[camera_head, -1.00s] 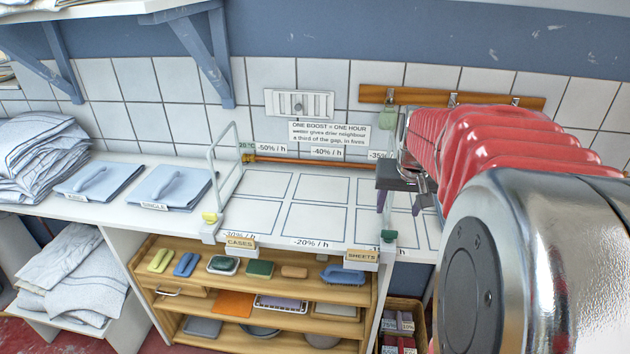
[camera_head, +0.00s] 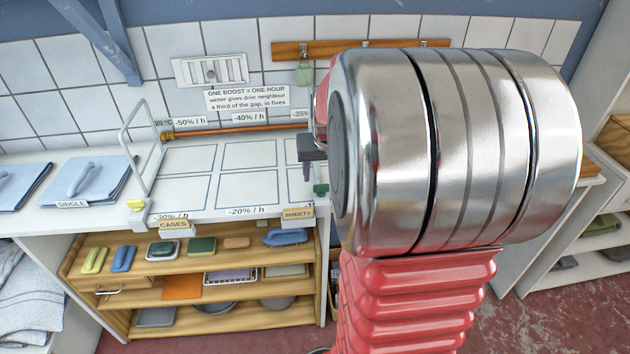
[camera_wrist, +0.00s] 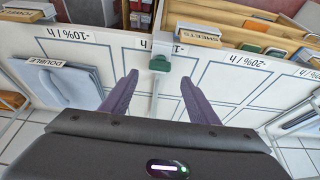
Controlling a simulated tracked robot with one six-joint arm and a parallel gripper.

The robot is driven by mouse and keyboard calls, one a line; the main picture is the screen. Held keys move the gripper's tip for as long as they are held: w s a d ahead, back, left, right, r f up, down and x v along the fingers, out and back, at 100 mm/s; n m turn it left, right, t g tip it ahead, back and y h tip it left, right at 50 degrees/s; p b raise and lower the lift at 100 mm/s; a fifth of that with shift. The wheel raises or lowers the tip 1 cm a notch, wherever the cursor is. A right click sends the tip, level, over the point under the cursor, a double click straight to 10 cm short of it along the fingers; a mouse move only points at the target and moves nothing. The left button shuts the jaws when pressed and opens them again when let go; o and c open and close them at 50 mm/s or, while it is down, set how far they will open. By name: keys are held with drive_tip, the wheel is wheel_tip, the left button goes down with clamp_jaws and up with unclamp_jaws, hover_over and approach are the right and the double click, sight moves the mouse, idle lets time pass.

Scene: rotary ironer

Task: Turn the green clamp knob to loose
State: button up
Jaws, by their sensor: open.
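The green clamp knob (camera_wrist: 160,62) sits on a pale clamp at the board's edge in the wrist view. In the head view the knob (camera_head: 320,188) shows small beside the arm. My gripper (camera_wrist: 159,80) is open, its two purple fingers on either side of the knob's line in the picture. The knob appears between and slightly beyond the fingertips, with no contact visible. In the head view one purple finger of my gripper (camera_head: 306,170) shows just above and left of the knob; the rest is hidden by my arm.
A yellow knob (camera_head: 136,205) sits on a similar clamp at the left, below a pale hoop (camera_head: 140,150). The gridded white board (camera_head: 235,185) is clear. A shelf (camera_head: 190,270) with brushes and pads stands below it. Folded blue linen (camera_wrist: 72,85) labelled DOUBLE lies left in the wrist view.

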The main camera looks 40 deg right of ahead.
sight(321, 186)
drive_tip(key=shift+x, duration=3.45)
